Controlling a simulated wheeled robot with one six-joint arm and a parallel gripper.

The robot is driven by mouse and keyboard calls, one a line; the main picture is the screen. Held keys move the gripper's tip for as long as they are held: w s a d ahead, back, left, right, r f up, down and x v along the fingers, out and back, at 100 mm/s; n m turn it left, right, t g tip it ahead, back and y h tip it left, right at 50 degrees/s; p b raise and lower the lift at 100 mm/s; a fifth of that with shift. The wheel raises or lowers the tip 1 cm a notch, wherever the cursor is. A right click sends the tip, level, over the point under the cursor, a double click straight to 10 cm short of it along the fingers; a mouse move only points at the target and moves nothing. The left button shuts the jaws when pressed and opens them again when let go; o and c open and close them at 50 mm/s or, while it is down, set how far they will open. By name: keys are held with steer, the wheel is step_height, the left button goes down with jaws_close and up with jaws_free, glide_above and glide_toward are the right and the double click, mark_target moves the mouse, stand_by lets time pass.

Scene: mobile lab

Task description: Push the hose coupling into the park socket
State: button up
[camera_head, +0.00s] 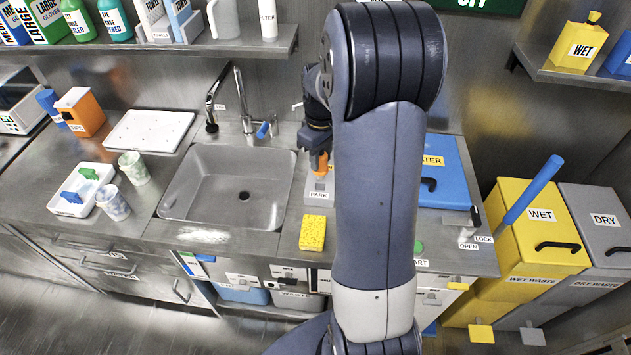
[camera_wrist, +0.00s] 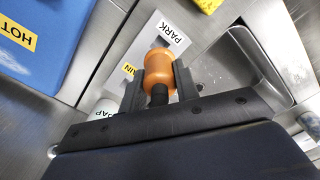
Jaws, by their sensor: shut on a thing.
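The orange hose coupling (camera_wrist: 160,70) is held between the two fingers of my gripper (camera_wrist: 159,82) in the wrist view, with a dark part of it between the fingers. It also shows in the head view (camera_head: 320,163), under my gripper (camera_head: 319,152), just above the PARK block. The grey block labelled PARK (camera_wrist: 171,33) lies behind the coupling in the wrist view. Its label shows in the head view (camera_head: 319,195), to the right of the sink.
The sink (camera_head: 240,190) with its tap (camera_head: 241,95) is left of the block. A yellow sponge (camera_head: 313,232) lies in front of it. A blue container (camera_head: 445,180) stands to the right, partly behind my arm. A shelf (camera_head: 180,48) runs above the counter.

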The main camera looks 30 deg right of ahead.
mark_target(320, 174)
steer(key=shift+f, duration=3.2)
steer(key=shift+f, duration=0.1)
steer(key=o, duration=1.1)
step_height(320, 174, up, 12)
steer(key=shift+r, duration=0.15)
